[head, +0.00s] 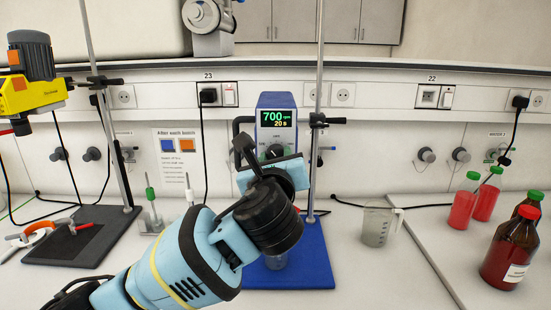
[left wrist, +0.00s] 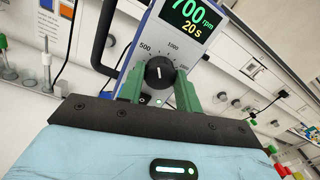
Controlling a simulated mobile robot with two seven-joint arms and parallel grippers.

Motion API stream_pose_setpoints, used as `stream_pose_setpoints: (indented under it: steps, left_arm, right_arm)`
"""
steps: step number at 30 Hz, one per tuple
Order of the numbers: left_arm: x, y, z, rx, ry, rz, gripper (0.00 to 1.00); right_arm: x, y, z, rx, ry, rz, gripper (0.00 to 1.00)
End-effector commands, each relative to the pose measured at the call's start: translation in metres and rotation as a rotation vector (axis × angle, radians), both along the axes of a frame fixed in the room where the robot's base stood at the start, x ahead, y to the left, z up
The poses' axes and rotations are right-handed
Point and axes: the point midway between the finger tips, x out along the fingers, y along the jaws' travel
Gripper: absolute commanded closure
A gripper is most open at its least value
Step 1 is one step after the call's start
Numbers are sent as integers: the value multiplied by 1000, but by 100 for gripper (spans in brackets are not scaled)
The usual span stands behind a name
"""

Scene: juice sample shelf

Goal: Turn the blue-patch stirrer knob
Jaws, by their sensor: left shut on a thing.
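The blue stirrer (head: 277,102) stands at the centre of the bench on a blue base plate (head: 318,262). Its lit display reads 700 rpm and 20 s, also in the left wrist view (left wrist: 190,14). Its black round knob (left wrist: 159,73) has a white pointer mark and sits on a dial with printed numbers, 500 and 1000 among them. My left gripper (left wrist: 160,86) has its green fingers on either side of the knob, shut on it. In the head view my wrist hides much of the stirrer's lower front. My right gripper is not in view.
A yellow stirrer (head: 28,92) on a stand is at the left. A sign (head: 176,154) with orange and blue squares is on the wall. A clear beaker (head: 377,226) stands right of the blue plate, with red bottles (head: 463,205) and a brown bottle (head: 512,248) further right.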

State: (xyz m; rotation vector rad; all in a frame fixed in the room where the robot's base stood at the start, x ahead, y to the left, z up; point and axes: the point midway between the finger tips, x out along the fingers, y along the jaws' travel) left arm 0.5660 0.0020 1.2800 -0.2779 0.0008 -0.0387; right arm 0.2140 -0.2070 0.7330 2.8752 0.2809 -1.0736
Motion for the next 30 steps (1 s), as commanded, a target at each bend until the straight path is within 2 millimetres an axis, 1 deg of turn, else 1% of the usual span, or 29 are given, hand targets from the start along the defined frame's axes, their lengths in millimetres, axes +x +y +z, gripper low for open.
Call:
stream_pose_setpoints:
  steps: [30]
  left_arm:
    - [0,-1,-3,-942,3,0,89]
  right_arm:
    - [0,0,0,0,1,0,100]
